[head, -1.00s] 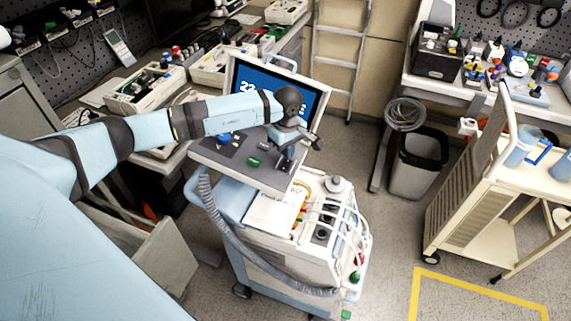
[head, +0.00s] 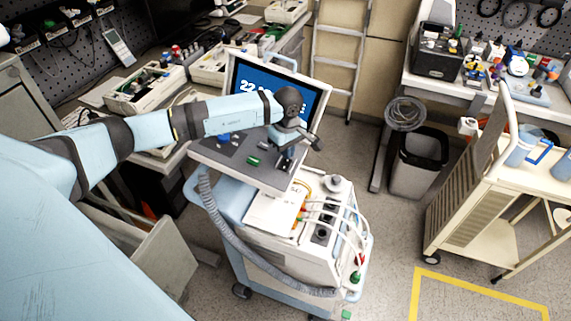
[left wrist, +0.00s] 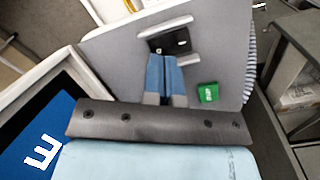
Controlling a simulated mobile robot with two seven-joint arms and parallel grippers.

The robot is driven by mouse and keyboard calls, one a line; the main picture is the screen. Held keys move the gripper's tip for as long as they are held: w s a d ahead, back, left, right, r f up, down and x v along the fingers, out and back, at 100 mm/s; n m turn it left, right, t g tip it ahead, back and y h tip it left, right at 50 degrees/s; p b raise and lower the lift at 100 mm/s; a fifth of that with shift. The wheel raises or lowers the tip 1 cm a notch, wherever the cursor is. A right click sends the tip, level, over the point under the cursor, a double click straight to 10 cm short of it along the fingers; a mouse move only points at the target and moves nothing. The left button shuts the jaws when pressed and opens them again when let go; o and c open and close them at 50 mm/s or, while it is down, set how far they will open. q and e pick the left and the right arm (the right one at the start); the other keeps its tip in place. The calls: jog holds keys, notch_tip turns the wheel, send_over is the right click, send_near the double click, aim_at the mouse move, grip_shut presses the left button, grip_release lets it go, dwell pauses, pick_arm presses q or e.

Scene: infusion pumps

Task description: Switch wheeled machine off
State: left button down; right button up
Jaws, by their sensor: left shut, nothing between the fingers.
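The wheeled machine (head: 290,230) stands in the middle of the head view, with a grey top panel (head: 218,153) and a lit blue screen (head: 255,80) showing white characters, partly hidden by my left arm. My left gripper (head: 288,157) is over the right part of the panel. In the left wrist view, the blue fingers (left wrist: 166,76) are shut and empty. Their tips are close to a black block (left wrist: 170,42) between two pale bars; I cannot tell whether they touch it. A green block (left wrist: 208,93) sits beside the fingers. My right gripper is not in view.
A ribbed hose (head: 225,235) hangs along the machine's front. A workbench with trays (head: 145,90) stands behind at left. A waste bin (head: 418,163) and a cream trolley (head: 470,190) stand at right. Floor between machine and trolley is clear.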

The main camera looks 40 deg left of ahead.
pick_arm(q)
jog(key=shift+f+b, duration=0.6)
jog(key=shift+f, duration=0.1)
jog(key=shift+s, duration=0.1)
jog(key=shift+r+p, duration=0.45)
jog(key=shift+r, duration=0.35)
jog(key=shift+r+p, duration=1.05)
jog(key=shift+r, duration=1.7)
jog(key=shift+f, duration=0.1)
